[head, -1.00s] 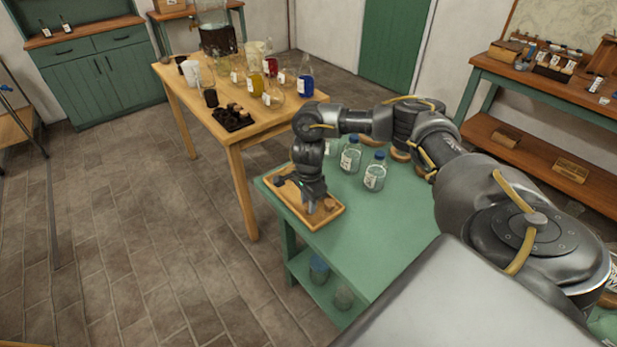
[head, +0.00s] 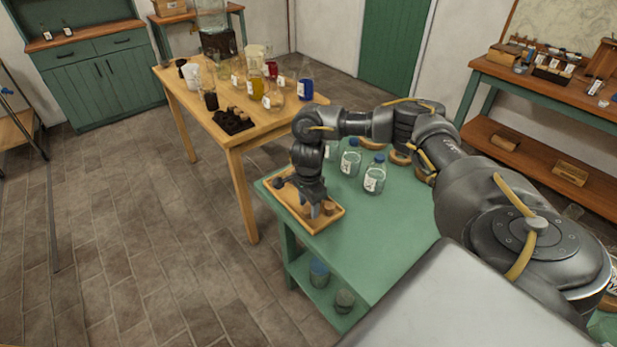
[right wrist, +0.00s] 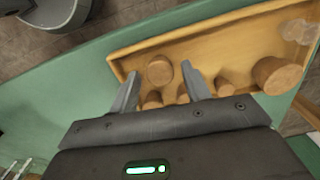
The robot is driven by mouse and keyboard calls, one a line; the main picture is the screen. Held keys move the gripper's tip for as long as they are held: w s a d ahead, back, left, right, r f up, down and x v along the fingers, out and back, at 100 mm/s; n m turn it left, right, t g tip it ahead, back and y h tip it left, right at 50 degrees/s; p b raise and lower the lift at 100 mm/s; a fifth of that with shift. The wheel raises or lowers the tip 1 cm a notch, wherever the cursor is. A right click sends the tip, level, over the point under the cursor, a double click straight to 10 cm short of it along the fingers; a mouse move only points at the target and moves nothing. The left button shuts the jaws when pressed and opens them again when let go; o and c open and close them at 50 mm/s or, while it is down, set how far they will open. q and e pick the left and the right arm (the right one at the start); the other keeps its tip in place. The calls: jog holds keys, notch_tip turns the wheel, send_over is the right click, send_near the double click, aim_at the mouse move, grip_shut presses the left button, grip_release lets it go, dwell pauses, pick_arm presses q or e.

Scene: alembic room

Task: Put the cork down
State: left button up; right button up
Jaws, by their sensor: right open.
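My right gripper (head: 316,211) is over a shallow wooden tray (head: 326,224) on the green table. In the right wrist view its two fingers (right wrist: 160,72) are apart. A round cork (right wrist: 159,71) shows in the tray between the fingertips, with gaps visible to both sides. A larger cork (right wrist: 276,75) stands to the right in the tray, and several smaller corks (right wrist: 222,86) lie near the fingers, partly hidden by the gripper. One cork (head: 330,208) shows beside the fingers in the head view. Which cork was held cannot be told. My left gripper is out of view.
Jars with blue lids (head: 374,176) stand on the green table (head: 372,225), right of the tray. The table's left edge is close to the tray. A wooden table (head: 246,137) with glassware stands behind. Clear green surface lies in front of the jars.

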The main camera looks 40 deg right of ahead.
aim_at(308, 209)
notch_tip(308, 209, up, 12)
jog(key=p, duration=0.1)
jog(key=shift+f, duration=0.2)
dwell(0.5)
notch_tip(308, 209, down, 11)
jog(key=shift+f+b, duration=0.2)
jog(key=shift+b, duration=0.35)
jog(key=shift+f+b, duration=0.3)
jog(key=shift+f, duration=0.35)
jog(key=shift+r+p, duration=0.3)
jog(key=shift+r, duration=0.05)
